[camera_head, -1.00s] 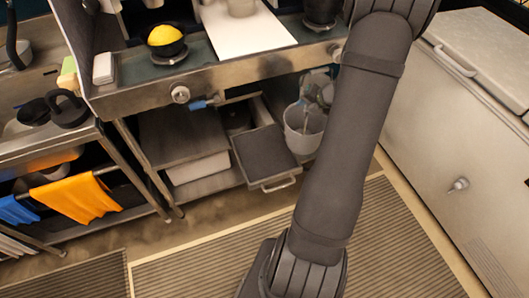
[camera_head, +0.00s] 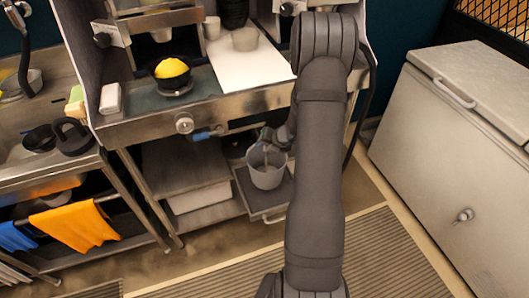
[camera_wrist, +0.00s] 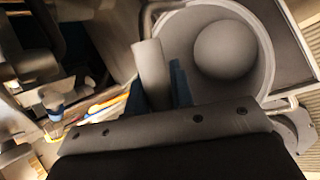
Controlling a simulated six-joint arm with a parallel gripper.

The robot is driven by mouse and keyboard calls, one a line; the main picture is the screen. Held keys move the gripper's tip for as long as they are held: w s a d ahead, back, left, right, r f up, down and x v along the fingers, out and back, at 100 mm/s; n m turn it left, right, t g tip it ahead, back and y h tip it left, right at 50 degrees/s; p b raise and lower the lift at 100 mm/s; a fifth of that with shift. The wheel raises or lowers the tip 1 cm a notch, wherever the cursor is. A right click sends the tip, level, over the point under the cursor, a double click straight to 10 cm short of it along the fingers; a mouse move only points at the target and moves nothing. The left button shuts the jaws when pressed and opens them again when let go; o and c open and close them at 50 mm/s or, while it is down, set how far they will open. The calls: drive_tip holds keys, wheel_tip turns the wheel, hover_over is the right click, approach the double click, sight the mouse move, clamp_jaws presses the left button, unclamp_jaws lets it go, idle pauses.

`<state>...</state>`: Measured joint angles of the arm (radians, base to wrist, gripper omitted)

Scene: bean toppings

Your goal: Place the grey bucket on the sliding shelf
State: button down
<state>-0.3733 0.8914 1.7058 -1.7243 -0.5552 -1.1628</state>
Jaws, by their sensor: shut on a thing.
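The grey bucket (camera_head: 267,178) is upright over the sliding shelf (camera_head: 246,188). The shelf is pulled out, with a dark top and a front handle. The bucket covers much of it, and I cannot tell whether its base touches the shelf. My gripper (camera_head: 266,146) is shut on the bucket's rim or handle; which one is unclear. In the wrist view the bucket (camera_wrist: 262,75) opens toward the camera beside the fingers (camera_wrist: 163,80). The shelf's dark top (camera_wrist: 292,38) shows beyond the bucket's rim.
The steel counter (camera_head: 225,103) overhangs the shelf, with a blue-handled tap (camera_head: 203,135) at its front. A fixed lower shelf (camera_head: 180,160) is on the left. A white chest freezer (camera_head: 440,150) stands at the right. A bowl of yellow food (camera_head: 172,70) sits on the counter.

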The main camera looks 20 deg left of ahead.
drive_tip(key=shift+f, duration=1.9)
drive_tip(key=c, duration=1.3)
unclamp_jaws()
drive_tip(key=shift+o, duration=0.2)
drive_tip(key=v, duration=1.2)
